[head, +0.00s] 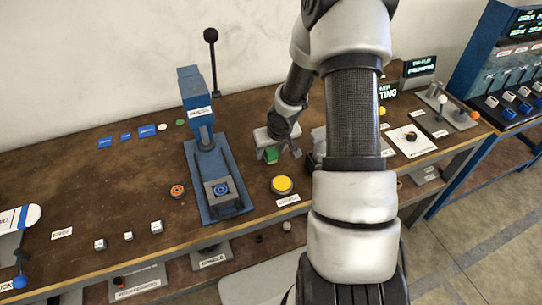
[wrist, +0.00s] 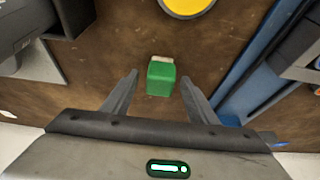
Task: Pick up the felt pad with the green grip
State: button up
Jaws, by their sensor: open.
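The felt pad (wrist: 162,59) shows as a pale strip at the far end of its green grip (wrist: 160,79) in the wrist view. It lies on the brown bench top. The green grip also shows in the head view (head: 271,155), just right of the blue press. My gripper (wrist: 158,85) is open, with one finger on each side of the green grip and a gap on both sides. In the head view my gripper (head: 277,152) is low over the bench at the green grip. I cannot tell its exact height.
A yellow round button (head: 282,185) is just in front of the green grip. The blue press (head: 212,165) stands close on the left in the head view.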

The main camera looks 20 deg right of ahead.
aim_at(271, 149)
jog(key=shift+c, duration=0.3)
jog(key=c, duration=1.1)
jog(key=shift+o, duration=0.2)
jog(key=shift+r, duration=0.15)
notch_tip(271, 149, up, 10)
jog(key=p, duration=0.3)
jog(key=shift+p, duration=0.3)
